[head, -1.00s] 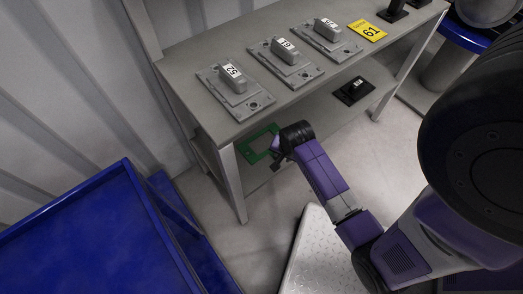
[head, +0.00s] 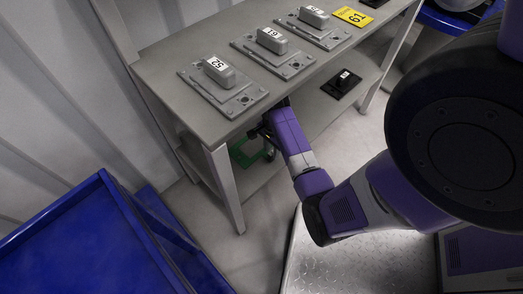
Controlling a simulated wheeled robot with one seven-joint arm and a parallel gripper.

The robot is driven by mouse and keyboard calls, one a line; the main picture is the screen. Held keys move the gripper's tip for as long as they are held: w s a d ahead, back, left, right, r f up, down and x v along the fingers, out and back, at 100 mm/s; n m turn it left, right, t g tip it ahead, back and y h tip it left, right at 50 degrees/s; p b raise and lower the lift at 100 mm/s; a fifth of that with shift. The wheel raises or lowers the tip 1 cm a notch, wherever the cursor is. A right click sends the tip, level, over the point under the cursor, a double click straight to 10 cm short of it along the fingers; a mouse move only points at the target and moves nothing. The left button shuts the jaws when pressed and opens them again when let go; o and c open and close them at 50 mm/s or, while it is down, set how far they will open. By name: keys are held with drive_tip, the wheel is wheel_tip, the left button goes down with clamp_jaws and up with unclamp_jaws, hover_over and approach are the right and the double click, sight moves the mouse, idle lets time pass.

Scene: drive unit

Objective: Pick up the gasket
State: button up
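The green gasket (head: 241,157) lies on the lower shelf (head: 262,172) of the grey workbench, near its left end. Part of it is hidden by the upper top and my arm. My gripper (head: 264,134) is at the front edge of the upper top, reaching under it, just above and to the right of the gasket. Its fingers are dark, small and partly hidden, so I cannot tell whether they are open or touching the gasket.
The upper top (head: 190,107) carries several numbered grey plates with blocks (head: 222,87) and a yellow sign (head: 352,16). A black plate with a block (head: 341,83) sits on the lower shelf to the right. A bench leg (head: 226,187) stands left of my arm. A blue cart (head: 85,245) is at lower left.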

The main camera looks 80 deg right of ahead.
wheel_tip(320, 180, down, 3)
drive_tip(key=shift+f+b, duration=0.2)
drive_tip(key=shift+b, duration=0.3)
drive_tip(key=shift+r, duration=0.1)
clamp_jaws()
